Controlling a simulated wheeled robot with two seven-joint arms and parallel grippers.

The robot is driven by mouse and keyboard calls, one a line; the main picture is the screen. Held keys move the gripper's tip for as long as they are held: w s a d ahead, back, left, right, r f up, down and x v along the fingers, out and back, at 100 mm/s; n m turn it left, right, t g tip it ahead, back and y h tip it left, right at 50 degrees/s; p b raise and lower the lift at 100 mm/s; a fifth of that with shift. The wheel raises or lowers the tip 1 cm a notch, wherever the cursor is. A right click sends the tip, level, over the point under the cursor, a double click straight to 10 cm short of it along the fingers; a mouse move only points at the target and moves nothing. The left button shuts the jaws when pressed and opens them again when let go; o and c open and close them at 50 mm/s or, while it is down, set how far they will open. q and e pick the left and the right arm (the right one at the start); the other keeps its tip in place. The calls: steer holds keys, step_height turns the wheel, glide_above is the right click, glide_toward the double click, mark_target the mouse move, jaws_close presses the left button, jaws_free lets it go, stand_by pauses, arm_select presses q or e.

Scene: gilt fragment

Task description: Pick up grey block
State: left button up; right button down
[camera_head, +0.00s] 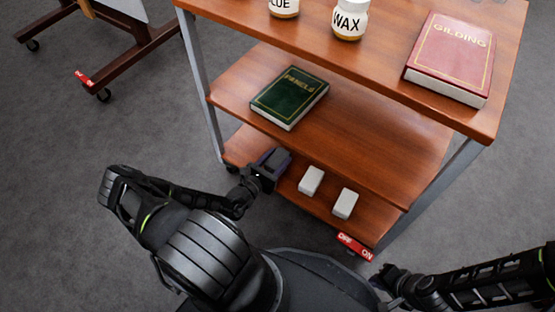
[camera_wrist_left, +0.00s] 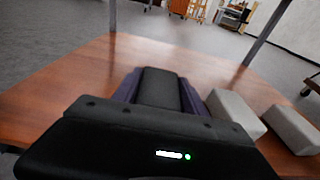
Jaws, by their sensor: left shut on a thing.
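Two light grey blocks, a nearer one (camera_head: 344,203) and one further left (camera_head: 311,181), rest on the cart's bottom shelf (camera_head: 240,147). They also show at the right of the left wrist view, one (camera_wrist_left: 233,112) close to the gripper and one (camera_wrist_left: 292,130) further right. My left gripper (camera_head: 275,162) is left of both blocks, low over the same shelf. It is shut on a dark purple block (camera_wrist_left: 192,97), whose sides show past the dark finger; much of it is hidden. My right gripper (camera_head: 388,277) is at the lower right, away from the cart; its jaws are unclear.
The middle shelf (camera_head: 390,150) overhangs the bottom one and holds a green book (camera_head: 290,97). The top shelf (camera_head: 390,65) carries a red book (camera_head: 449,58) and jars, one a WAX jar (camera_head: 349,20). Grey cart posts (camera_head: 201,85) stand at the corners.

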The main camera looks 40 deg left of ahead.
mark_target(278, 158)
arm_select(q)
step_height(278, 158, up, 8)
steer(key=p, duration=0.4)
steer(key=shift+r, duration=0.25)
